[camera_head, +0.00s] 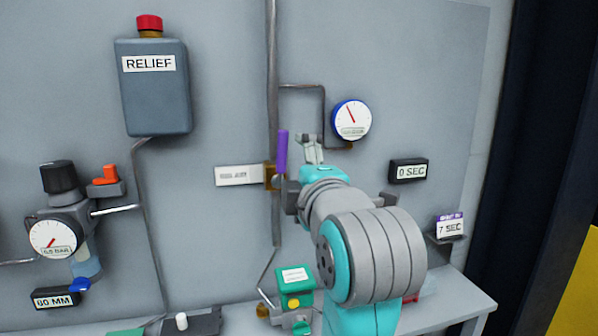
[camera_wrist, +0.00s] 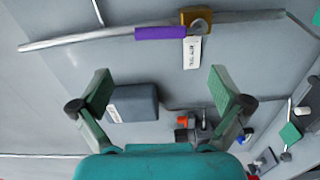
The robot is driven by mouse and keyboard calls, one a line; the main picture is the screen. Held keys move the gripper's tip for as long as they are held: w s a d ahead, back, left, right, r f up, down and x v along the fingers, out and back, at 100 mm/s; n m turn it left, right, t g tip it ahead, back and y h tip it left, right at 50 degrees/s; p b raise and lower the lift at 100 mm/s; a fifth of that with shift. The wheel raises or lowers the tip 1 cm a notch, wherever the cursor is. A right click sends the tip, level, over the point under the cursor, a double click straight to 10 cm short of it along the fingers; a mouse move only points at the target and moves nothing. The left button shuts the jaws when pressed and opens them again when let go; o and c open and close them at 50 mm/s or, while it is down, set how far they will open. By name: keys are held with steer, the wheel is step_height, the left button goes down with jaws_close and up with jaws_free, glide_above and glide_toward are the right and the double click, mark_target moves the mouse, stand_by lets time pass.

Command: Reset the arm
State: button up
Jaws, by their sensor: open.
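My gripper (camera_head: 312,150) is in front of the panel, just right of the purple valve handle (camera_head: 282,152) in the head view. In the wrist view my gripper (camera_wrist: 163,88) has its two fingers wide apart with nothing between them. The purple handle (camera_wrist: 160,33) lies beyond the fingertips there, along the grey pipe and beside the brass valve body (camera_wrist: 196,17). In the head view the handle stands upright, in line with the pipe (camera_head: 273,60). My arm hides part of the panel and bench on the right.
A grey RELIEF box (camera_head: 152,95) with a red button, a round gauge (camera_head: 351,118) and a 0 SEC display (camera_head: 409,171) are on the panel. A regulator (camera_head: 62,215) stands at the left. A green-topped device (camera_head: 296,285) sits on the bench below my arm.

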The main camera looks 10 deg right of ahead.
steer(key=s+d+f+m+g, duration=0.1)
steer(key=s+f+m, duration=0.15)
steer(key=f, duration=1.25)
steer(key=s+d+f+m, duration=0.1)
steer(key=f+m, duration=0.2)
steer(key=f, duration=1.1)
steer(key=s+d+f+m+g, duration=0.1)
steer(key=s+d+f+m, duration=0.15)
steer(key=s+f, duration=1.1)
steer(key=s+f+m, duration=0.3)
steer(key=s+m, duration=0.1)
steer(key=s, duration=1)
steer(key=s+d+f+m+g, duration=0.1)
steer(key=s+f+m, duration=0.2)
steer(key=s, duration=1.1)
steer(key=shift+d+m, duration=0.2)
steer(key=shift+m, duration=0.8)
